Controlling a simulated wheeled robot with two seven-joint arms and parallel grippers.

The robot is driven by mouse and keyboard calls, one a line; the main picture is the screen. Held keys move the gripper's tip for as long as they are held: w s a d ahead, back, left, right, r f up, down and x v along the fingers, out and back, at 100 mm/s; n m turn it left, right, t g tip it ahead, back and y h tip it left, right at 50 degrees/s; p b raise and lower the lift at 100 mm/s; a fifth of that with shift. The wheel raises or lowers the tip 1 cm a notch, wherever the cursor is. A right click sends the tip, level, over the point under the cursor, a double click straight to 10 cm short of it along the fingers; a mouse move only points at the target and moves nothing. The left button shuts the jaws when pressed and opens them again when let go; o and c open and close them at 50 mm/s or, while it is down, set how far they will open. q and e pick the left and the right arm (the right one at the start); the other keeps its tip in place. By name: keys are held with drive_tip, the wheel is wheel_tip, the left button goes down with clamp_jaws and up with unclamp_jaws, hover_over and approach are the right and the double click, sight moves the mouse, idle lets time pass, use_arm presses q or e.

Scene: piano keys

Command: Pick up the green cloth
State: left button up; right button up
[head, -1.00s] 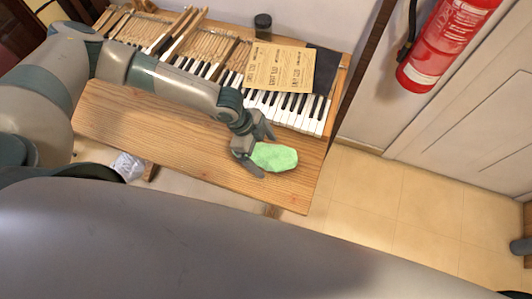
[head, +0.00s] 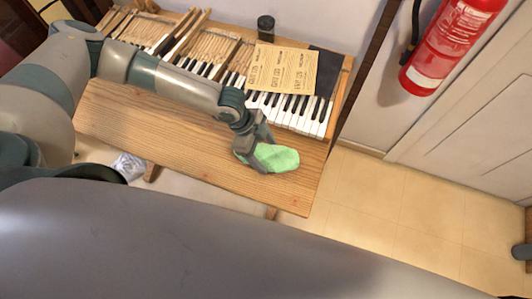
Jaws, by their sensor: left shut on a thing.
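The green cloth (head: 277,158) lies at the right part of the wooden table (head: 180,130), in front of the piano keys. My left gripper (head: 257,156) reaches in from the left and is shut on the left end of the cloth. Its fingers hide part of that end. Whether the cloth is clear of the tabletop I cannot tell. My right gripper is not in view.
Piano keys (head: 300,113) run along the back of the table. Sandpaper sheets (head: 280,70) and a dark sheet (head: 326,72) lie behind the keys, near a small black jar (head: 265,27). A fire extinguisher (head: 450,45) hangs at the right. The table front is clear.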

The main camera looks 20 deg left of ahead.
sight(272, 156)
use_arm(q)
drive_tip(key=shift+r, duration=0.3)
drive_tip(key=r, duration=0.1)
drive_tip(key=r+b, duration=0.1)
drive_tip(key=d+r+b, duration=0.1)
drive_tip(key=shift+s+r, duration=0.1)
drive_tip(key=shift+s, duration=0.25)
drive_tip(key=s+d+r+b, duration=0.3)
drive_tip(key=s+d+r, duration=0.3)
drive_tip(key=d, duration=0.2)
drive_tip(key=shift+s+r, duration=0.35)
